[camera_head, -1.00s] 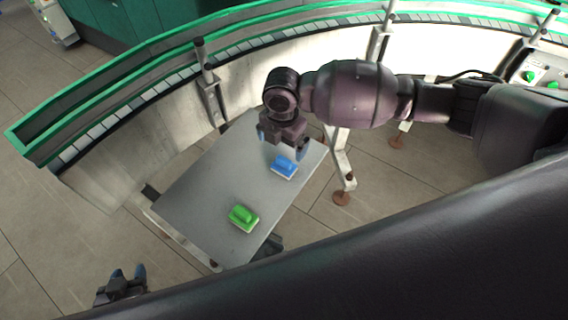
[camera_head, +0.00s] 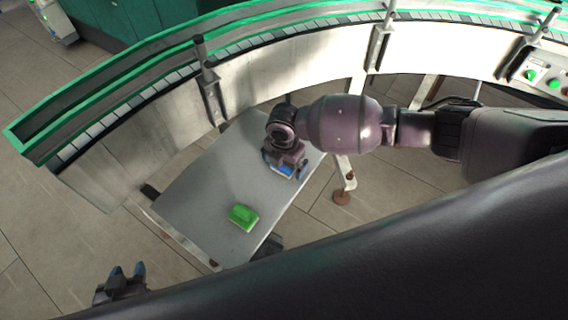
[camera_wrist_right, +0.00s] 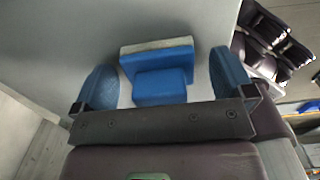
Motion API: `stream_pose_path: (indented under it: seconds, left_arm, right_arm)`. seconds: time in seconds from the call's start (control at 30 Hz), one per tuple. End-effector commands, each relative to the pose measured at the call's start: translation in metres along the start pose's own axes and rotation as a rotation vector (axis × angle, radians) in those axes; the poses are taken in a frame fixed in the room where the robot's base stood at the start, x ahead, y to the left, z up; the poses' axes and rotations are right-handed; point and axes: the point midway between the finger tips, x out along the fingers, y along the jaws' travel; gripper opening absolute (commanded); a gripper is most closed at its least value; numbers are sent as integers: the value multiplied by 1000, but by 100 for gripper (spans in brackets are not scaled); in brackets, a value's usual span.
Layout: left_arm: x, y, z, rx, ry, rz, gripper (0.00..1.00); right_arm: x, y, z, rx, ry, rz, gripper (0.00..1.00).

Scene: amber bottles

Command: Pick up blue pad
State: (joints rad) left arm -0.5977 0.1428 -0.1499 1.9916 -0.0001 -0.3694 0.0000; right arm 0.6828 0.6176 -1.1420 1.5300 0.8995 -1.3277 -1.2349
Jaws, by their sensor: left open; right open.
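The blue pad (camera_wrist_right: 158,67) has a blue block handle and a pale base layer. In the head view the blue pad (camera_head: 282,169) is mostly hidden under my right gripper (camera_head: 284,172). In the right wrist view it lies between the two blue fingertips of my right gripper (camera_wrist_right: 166,78), which is open, with a gap on both sides of the pad. The grey table (camera_head: 205,190) carries the pad. My left gripper (camera_head: 126,275) is open and empty at the lower left, off the table.
A green pad (camera_head: 243,216) lies on the table near its front edge. A curved conveyor with green rails (camera_head: 150,88) runs behind the table. The left part of the table is clear. A control box with green buttons (camera_head: 541,79) is at the right.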

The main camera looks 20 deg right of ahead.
Motion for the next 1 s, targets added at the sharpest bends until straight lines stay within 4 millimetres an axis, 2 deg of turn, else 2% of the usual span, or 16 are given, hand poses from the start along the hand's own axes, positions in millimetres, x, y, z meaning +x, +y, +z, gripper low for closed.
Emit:
stream_pose_path:
  seconds: [0.27, 0.6, 0.87, 1.0]
  left_arm:
    - [-3, 0, 5, -1, -9, -1, 43]
    - [-2, 0, 4, -1, -8, -1, 43]
    - [-1, 0, 2, 0, -3, 0, 43]
    - [0, 0, -1, 0, 0, 0, 43]
  right_arm:
    - [2, 0, 0, 0, 0, 1, 98]
    - [1, 0, 0, 0, -1, 1, 46]
    - [0, 0, 0, 0, -1, 1, 46]
    - [-10, 1, 1, 1, -2, 4, 46]
